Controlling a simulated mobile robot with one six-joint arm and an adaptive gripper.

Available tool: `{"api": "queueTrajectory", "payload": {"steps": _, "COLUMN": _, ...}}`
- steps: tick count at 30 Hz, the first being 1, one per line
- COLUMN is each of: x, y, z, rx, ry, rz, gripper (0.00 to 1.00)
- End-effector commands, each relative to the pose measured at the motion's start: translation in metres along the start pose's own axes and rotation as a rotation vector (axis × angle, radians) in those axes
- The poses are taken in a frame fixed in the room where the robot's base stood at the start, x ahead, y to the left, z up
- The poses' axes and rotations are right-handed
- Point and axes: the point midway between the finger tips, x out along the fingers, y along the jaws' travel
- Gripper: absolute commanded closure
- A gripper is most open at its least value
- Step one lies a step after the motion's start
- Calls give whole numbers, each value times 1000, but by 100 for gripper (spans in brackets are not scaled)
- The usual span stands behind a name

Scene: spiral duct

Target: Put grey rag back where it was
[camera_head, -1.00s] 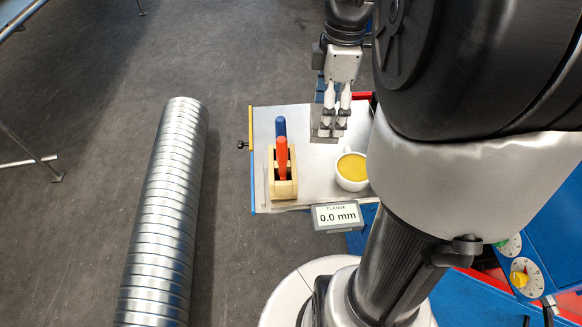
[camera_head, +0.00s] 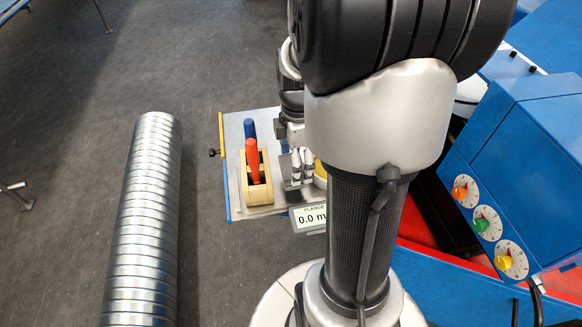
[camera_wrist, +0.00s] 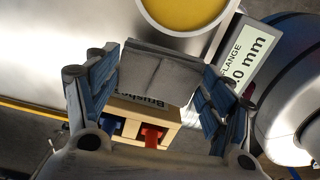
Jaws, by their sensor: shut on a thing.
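My gripper (camera_head: 298,168) is low over the metal tray (camera_head: 233,130), to the right of a wooden brush box. It is shut on the grey rag (camera_wrist: 160,68), which looks like a flat folded slab between the blue-padded fingers in the wrist view. In the head view the rag (camera_head: 288,172) is partly hidden by the fingers. I cannot tell whether it touches the tray. The box (camera_head: 258,195) holds a blue handle (camera_head: 249,128) and a red handle (camera_head: 253,160). Its "Brushes" label shows in the wrist view.
A cup of yellow stuff (camera_wrist: 185,10) stands close by the rag, mostly hidden by my arm in the head view. A flange display (camera_head: 308,218) sits at the tray's near edge. A spiral duct (camera_head: 145,220) lies left. A blue machine with dials (camera_head: 515,170) stands right.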

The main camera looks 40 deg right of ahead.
Motion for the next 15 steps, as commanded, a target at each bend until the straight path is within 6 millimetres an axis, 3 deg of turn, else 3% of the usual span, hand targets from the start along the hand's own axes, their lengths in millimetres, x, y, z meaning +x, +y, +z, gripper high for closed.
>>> {"api": "queueTrajectory", "payload": {"steps": 7, "x": 36, "y": -1, "z": 0, "rx": 0, "ry": 1, "rz": -3, "gripper": 44}}
{"api": "queueTrajectory", "payload": {"steps": 15, "x": 42, "y": 0, "z": 0, "rx": 0, "ry": 0, "rz": 0, "gripper": 44}}
